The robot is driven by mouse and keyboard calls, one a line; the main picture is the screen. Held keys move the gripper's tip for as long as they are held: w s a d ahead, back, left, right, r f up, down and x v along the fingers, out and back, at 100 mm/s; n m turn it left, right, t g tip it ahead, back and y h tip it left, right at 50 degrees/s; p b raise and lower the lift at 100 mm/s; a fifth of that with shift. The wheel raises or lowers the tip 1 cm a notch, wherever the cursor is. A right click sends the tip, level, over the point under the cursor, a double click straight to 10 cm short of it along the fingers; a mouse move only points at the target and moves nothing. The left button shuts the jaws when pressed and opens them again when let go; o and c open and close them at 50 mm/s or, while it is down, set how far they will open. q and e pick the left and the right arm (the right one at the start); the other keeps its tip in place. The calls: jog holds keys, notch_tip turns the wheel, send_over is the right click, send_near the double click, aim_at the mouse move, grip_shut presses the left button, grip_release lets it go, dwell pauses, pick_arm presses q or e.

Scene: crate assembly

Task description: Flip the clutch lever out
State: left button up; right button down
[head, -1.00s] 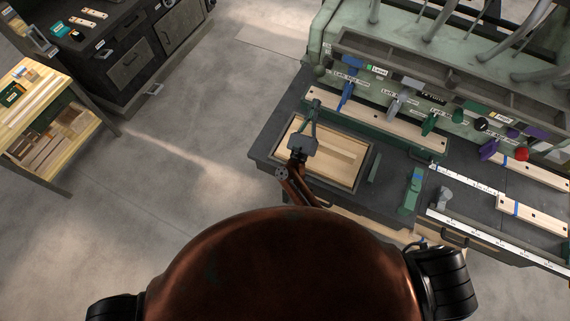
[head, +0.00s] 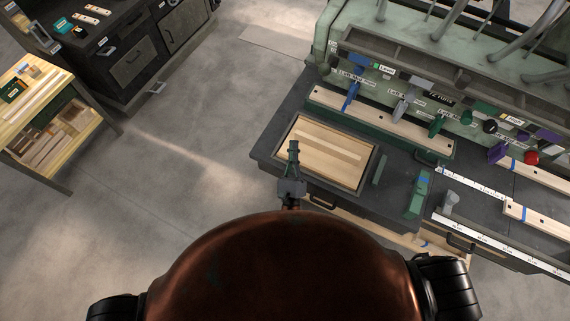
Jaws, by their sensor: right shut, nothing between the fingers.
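A green machine (head: 400,55) stands at the back right with a row of coloured levers along its front. They include a blue lever (head: 351,97), a grey lever (head: 401,108), a green lever (head: 437,125) and a purple lever (head: 497,152). The labels are too small to read surely, so I cannot tell which is the clutch lever. My right gripper (head: 293,147) is shut and empty, over the left front part of a shallow wooden tray, apart from all levers. My left gripper is not in view.
The tray (head: 372,165) lies on the dark bench (head: 268,150). A green block (head: 418,197) and a white ruled rail (head: 485,236) lie right of it. A long plank (head: 385,122) runs below the levers. A wooden shelf cart (head: 45,120) stands left; open floor lies between.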

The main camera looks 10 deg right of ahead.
jog(key=s+a+f+n+y, duration=0.1)
jog(key=f+n+y, duration=0.1)
jog(key=s+a+f+n+y, duration=0.1)
jog(key=f+n+y, duration=0.1)
jog(key=s+a+f+n+y, duration=0.1)
jog(key=f+n+y, duration=0.1)
jog(key=shift+s+a+f+b, duration=0.1)
jog(key=shift+s+a+b, duration=0.1)
jog(key=shift+a+b, duration=0.15)
dwell(0.3)
